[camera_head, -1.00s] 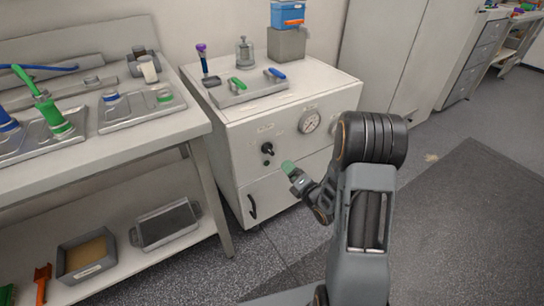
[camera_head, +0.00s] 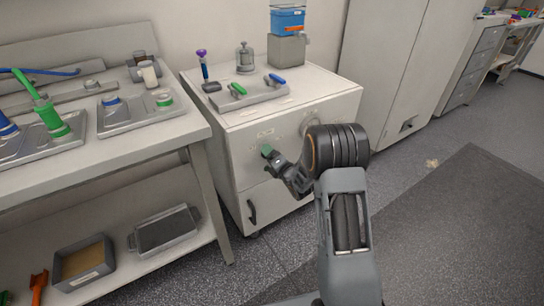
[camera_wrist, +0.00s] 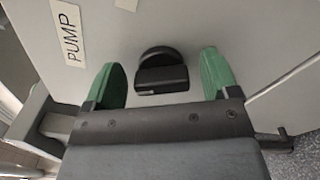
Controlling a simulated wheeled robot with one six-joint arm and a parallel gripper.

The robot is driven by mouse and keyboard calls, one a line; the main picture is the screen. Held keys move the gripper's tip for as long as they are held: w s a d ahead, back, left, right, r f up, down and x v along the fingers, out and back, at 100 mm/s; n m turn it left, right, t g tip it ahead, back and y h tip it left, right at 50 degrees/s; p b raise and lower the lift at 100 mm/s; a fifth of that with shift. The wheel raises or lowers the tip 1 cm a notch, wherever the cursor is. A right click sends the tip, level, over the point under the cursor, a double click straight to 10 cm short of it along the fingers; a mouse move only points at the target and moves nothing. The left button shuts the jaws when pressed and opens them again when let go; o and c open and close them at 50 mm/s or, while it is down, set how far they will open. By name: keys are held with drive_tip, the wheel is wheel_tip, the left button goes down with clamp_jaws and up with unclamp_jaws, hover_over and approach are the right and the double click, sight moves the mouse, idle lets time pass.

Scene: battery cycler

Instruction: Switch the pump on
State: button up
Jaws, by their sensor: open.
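The pump switch is a black rotary knob (camera_wrist: 161,75) on the cabinet's pale front panel, near a label reading PUMP (camera_wrist: 69,31). In the wrist view my gripper (camera_wrist: 162,84) is open, with one green fingertip on each side of the knob and visible gaps between. I cannot tell how deep the fingertips reach over it. In the head view my gripper (camera_head: 268,153) is at the front of the white cabinet (camera_head: 240,147), and it hides the knob there.
Valves with green and blue handles sit on a tray (camera_head: 262,99) on the cabinet top. A dark door handle (camera_head: 252,211) is below my gripper. A workbench (camera_head: 165,128) with trays stands close on the left. Open floor lies to the right.

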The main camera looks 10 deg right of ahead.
drive_tip(key=shift+c, duration=0.2)
drive_tip(key=c, duration=0.9)
drive_tip(key=shift+f+b, duration=0.1)
drive_tip(key=shift+b, duration=0.2)
drive_tip(key=shift+f+m+b, duration=0.15)
drive_tip(key=shift+m+b, duration=0.8)
drive_tip(key=shift+m, duration=0.15)
drive_tip(key=m+b, duration=0.2)
drive_tip(key=shift+d+f+m, duration=0.1)
drive_tip(key=shift+m, duration=0.2)
drive_tip(key=m+b, duration=0.2)
drive_tip(key=m, duration=0.1)
drive_tip(key=shift+f+m+b, duration=0.1)
drive_tip(key=shift+m+b, duration=0.7)
drive_tip(key=shift+m, duration=1.2)
